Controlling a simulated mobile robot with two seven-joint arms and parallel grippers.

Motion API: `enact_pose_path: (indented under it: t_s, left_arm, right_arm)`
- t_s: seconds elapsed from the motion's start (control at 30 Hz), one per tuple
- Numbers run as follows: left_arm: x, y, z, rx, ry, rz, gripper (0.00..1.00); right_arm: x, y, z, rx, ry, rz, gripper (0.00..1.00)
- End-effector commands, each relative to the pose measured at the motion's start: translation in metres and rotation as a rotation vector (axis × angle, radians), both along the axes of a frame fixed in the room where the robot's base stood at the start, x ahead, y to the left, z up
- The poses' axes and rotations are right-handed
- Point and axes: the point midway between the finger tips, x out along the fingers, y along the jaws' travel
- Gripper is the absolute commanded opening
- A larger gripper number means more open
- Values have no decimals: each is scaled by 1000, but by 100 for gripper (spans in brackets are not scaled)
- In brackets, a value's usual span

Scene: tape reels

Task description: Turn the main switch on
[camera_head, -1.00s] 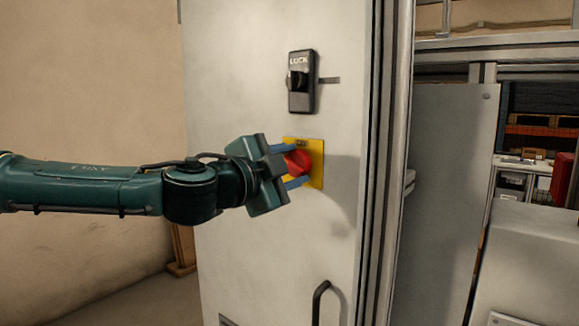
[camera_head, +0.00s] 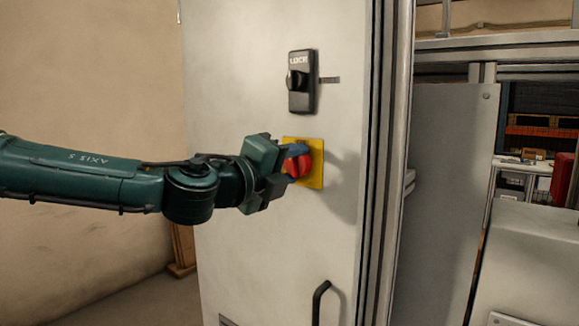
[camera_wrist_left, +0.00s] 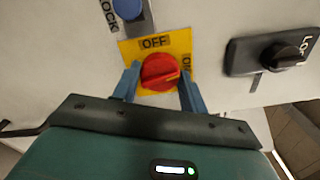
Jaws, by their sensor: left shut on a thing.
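The main switch is a red rotary knob (camera_head: 300,165) on a yellow plate (camera_head: 316,175) on the light cabinet door. In the left wrist view the red knob (camera_wrist_left: 160,70) sits below the word OFF, with an ON label partly visible at the plate's right. A small pale mark on the knob lies on its right side, towards ON. My left gripper (camera_head: 297,158) is at the knob, its blue fingers (camera_wrist_left: 159,78) shut on either side of it. In the head view the gripper partly covers knob and plate. My right gripper is in neither view.
A black lock knob (camera_head: 299,80) is above the switch. A black door handle (camera_head: 318,303) is below. A blue round part (camera_wrist_left: 127,9) shows near the plate in the wrist view. The cabinet's frame edge (camera_head: 389,160) rises to the right.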

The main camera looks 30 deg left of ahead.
Motion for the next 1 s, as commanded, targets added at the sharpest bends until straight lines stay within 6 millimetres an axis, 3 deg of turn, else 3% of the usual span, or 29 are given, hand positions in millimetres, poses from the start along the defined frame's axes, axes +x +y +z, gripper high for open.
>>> enact_pose_path:
  t_s: [0.4,0.93,0.97,1.0]
  left_arm:
    - [0,0,-1,172,-12,1,20]
    - [0,0,0,189,-14,0,20]
    - [0,0,0,188,-14,0,45]
    - [0,0,0,188,-14,0,48]
  right_arm:
    - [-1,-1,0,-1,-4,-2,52]
    - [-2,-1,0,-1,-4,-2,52]
    - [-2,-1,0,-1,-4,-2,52]
    - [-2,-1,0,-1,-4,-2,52]
